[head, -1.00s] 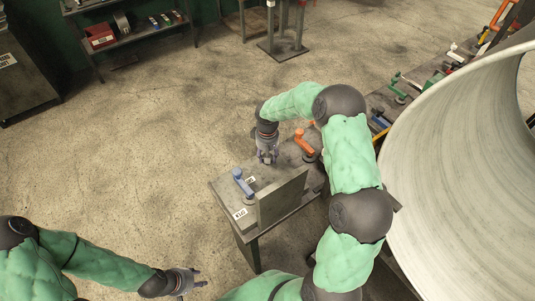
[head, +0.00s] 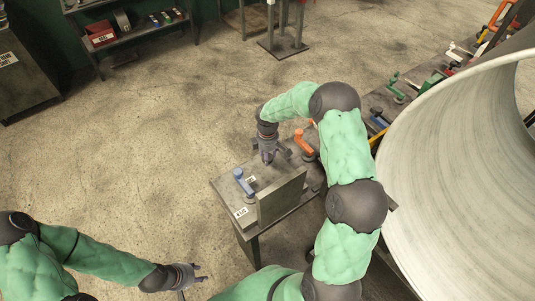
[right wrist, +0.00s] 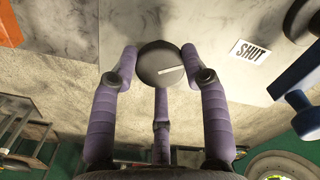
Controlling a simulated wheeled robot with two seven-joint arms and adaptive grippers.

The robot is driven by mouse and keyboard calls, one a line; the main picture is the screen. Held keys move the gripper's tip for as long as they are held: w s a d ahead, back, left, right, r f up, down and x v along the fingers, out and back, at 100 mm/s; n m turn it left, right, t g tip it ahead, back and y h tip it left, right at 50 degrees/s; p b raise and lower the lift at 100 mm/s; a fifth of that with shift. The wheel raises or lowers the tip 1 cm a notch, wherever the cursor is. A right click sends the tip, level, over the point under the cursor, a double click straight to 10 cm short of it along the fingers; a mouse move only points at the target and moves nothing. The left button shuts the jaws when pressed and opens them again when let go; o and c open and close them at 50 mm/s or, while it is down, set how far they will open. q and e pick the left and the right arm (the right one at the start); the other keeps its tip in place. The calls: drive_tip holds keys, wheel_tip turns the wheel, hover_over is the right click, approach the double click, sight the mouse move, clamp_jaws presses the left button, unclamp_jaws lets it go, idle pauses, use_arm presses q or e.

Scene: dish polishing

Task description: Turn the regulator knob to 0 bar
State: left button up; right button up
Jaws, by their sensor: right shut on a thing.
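The regulator knob (right wrist: 160,65) is a dark round disc with a pale pointer line in the right wrist view. The line lies nearly level, tilted slightly up to the right. My right gripper (right wrist: 160,78) has its purple fingers around the knob, two at its sides and one below, shut on it. In the head view my right gripper (head: 268,158) is at the grey panel box between the blue and orange handles, and it hides the knob. The pressure scale is not readable. My left gripper (head: 199,273) is open and empty at the lower left.
A blue lever handle (head: 243,182) and an orange lever handle (head: 303,143) stand on either side of the right gripper. A "SHUT" label (right wrist: 250,51) is on the panel. A large pale cylinder (head: 455,170) fills the right side.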

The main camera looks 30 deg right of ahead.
drive_tip(key=shift+n, duration=0.9)
drive_tip(key=o, duration=1.1)
drive_tip(key=shift+o, duration=0.2)
wheel_tip(320, 180, up, 12)
